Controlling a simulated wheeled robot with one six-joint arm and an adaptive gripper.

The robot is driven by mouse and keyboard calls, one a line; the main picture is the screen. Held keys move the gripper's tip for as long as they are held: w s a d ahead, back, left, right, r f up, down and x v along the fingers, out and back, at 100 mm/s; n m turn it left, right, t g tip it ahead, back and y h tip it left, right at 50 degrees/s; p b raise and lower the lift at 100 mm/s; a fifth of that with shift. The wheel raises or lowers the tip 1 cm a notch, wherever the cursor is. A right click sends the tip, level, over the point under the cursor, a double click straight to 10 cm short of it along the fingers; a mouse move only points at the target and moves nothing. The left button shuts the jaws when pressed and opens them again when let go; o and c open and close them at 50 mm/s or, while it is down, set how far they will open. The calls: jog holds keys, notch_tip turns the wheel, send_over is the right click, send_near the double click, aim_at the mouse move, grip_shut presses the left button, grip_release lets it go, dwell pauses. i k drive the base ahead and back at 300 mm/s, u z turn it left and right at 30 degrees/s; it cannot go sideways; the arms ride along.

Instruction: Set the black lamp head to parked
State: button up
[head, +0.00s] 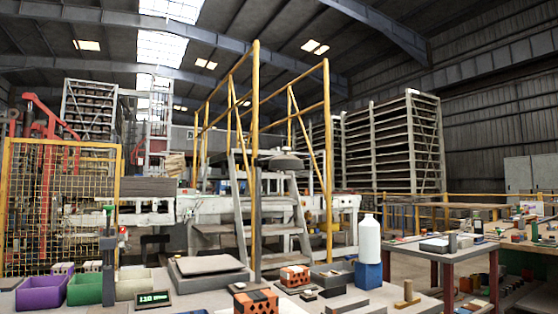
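A dark, rounded lamp head (286,164) shows near the middle of the head view, at the top of a thin grey post (257,215). A short arm at the top of the post reaches to the right, and the head hangs at its end. The post rises from the bench beside a grey flat-topped unit. The head is small and dark here, so its exact tilt and any parked mark cannot be told. My gripper is not in view, and nothing is seen touching the lamp.
The bench holds purple (43,292) and green (85,288) bins, a green-lit display (154,299), a flat-topped unit (208,266), orange hollow bricks (295,276), a white bottle (369,238) above a blue block (368,275), and a wooden peg piece (407,294). Yellow rails stand behind.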

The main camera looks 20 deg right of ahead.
aim_at(285, 162)
jog(key=u, duration=0.45)
jog(key=k, duration=1.1)
jog(key=z, duration=0.5)
jog(key=i, duration=1.55)
jog(key=u, duration=0.9)
